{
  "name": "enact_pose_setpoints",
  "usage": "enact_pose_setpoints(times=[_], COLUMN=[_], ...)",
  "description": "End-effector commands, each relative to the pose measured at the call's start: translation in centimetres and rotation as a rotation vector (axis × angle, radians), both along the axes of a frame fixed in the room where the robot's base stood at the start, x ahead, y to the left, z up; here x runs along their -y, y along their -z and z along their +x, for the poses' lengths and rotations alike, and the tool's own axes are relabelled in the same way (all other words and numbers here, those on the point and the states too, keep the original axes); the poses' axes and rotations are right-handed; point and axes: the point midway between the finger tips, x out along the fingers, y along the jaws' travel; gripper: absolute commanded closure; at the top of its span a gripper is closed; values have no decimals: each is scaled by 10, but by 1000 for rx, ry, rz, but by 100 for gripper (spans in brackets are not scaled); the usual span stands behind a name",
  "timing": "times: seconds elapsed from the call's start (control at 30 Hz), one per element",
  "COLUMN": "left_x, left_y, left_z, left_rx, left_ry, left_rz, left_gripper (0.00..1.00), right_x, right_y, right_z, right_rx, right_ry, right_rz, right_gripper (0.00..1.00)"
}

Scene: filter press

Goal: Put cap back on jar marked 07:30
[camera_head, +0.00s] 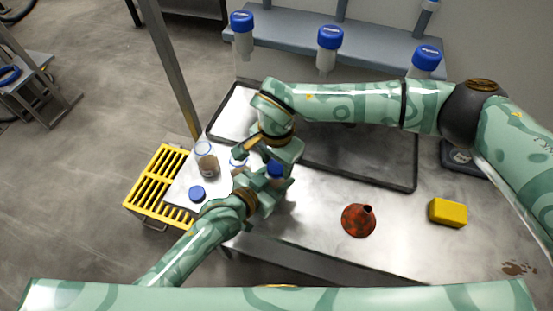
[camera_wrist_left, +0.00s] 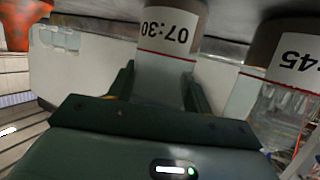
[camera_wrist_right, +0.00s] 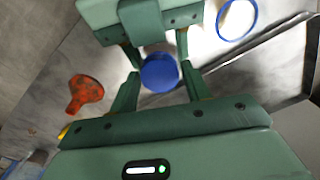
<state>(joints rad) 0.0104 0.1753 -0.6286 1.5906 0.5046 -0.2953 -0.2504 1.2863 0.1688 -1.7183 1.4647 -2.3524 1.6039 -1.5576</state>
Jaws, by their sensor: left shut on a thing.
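The jar marked 07:30 (camera_wrist_left: 165,40) stands between the fingers of my left gripper (camera_wrist_left: 160,85), which is shut on it; its label appears upside down in the left wrist view. In the head view my left gripper (camera_head: 272,183) is at the table's near left part. A blue cap (camera_wrist_right: 160,72) lies between the fingertips of my right gripper (camera_wrist_right: 161,70), directly over my left gripper. The cap also shows in the head view (camera_head: 275,169). Whether the right fingers press on the cap, and whether it sits fully on the jar, I cannot tell.
A second jar (camera_wrist_left: 285,50), its label ending in 45, stands beside. An open jar (camera_head: 208,166) and a loose blue cap (camera_head: 197,193) are at the table's left. A red funnel (camera_head: 358,220) and yellow sponge (camera_head: 448,212) lie right. A black-rimmed tray (camera_head: 365,180) lies behind.

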Motion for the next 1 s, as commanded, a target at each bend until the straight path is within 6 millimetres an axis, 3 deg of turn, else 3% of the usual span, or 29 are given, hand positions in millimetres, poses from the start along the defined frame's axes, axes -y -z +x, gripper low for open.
enact_pose_setpoints(times=[0.03,0.1,0.3,0.4,0.57,0.8,1.0], left_x=[0,0,0,0,0,0,0], left_y=[1,1,1,1,1,1,1], left_z=[0,0,0,0,0,0,0], left_rx=[-2,-2,-2,-2,-2,-1,0], left_ry=[0,0,0,0,0,0,0], left_rz=[1,1,1,1,1,2,1], left_gripper=[100,100,100,100,100,100,100], right_x=[0,0,0,0,0,0,0], right_y=[0,0,0,0,0,1,1], right_z=[0,0,0,0,0,0,0], right_rx=[0,0,0,0,0,-1,-1], right_ry=[0,0,12,122,563,1358,1845], right_rz=[0,0,0,0,0,0,1], right_gripper=[67,85,85,85,86,86,86])
